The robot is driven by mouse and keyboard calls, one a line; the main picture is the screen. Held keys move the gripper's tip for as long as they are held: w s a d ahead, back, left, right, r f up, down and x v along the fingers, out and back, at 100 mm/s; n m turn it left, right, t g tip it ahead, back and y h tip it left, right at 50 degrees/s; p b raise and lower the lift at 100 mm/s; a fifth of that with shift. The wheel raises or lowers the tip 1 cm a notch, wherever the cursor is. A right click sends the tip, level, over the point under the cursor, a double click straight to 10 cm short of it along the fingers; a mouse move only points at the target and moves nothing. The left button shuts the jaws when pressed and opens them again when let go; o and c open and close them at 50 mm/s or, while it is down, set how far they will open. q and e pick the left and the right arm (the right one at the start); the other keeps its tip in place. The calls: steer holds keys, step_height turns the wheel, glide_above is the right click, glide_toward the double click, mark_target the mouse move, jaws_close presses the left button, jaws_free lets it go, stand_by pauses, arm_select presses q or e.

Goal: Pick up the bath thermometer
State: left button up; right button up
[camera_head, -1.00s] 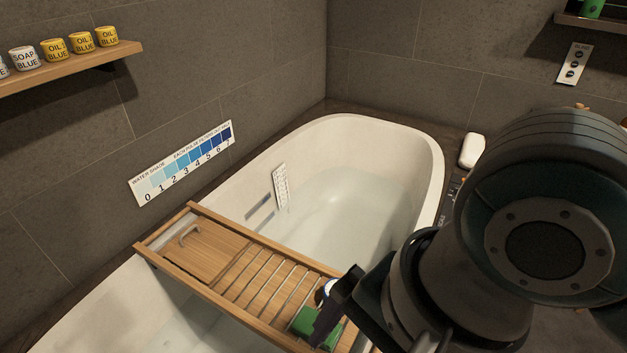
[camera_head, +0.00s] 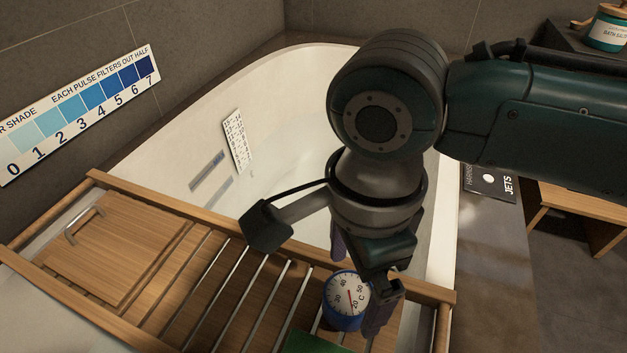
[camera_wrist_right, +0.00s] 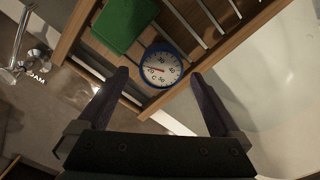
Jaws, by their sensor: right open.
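The bath thermometer (camera_head: 347,299) is a round blue-rimmed dial with a white face and a red needle. It rests on the right end of the wooden bath tray (camera_head: 110,186), and it also shows in the right wrist view (camera_wrist_right: 161,68). My right gripper (camera_head: 360,280) is over that end of the tray with its fingers apart. In the right wrist view the dial lies ahead of and between the two open fingers (camera_wrist_right: 162,80), with nothing held. In the head view the right finger overlaps the dial's right edge; contact cannot be told. My left gripper is not in view.
A green block (camera_head: 318,343) lies beside the thermometer on the tray, also in the wrist view (camera_wrist_right: 124,24). The tray spans the white bathtub (camera_head: 300,66). A lidded wooden panel with a handle (camera_head: 84,225) fills the tray's left part. A dark JETS panel (camera_head: 489,183) is right of the tub.

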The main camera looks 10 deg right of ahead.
mark_target(348, 292)
step_height(348, 292, down, 5)
steer(key=b, duration=0.3)
steer(key=shift+a+f, duration=0.1)
steer(key=shift+f, duration=0.05)
steer(key=shift+c, duration=0.2)
steer(key=c, duration=1.2)
steer(key=shift+c, duration=0.7)
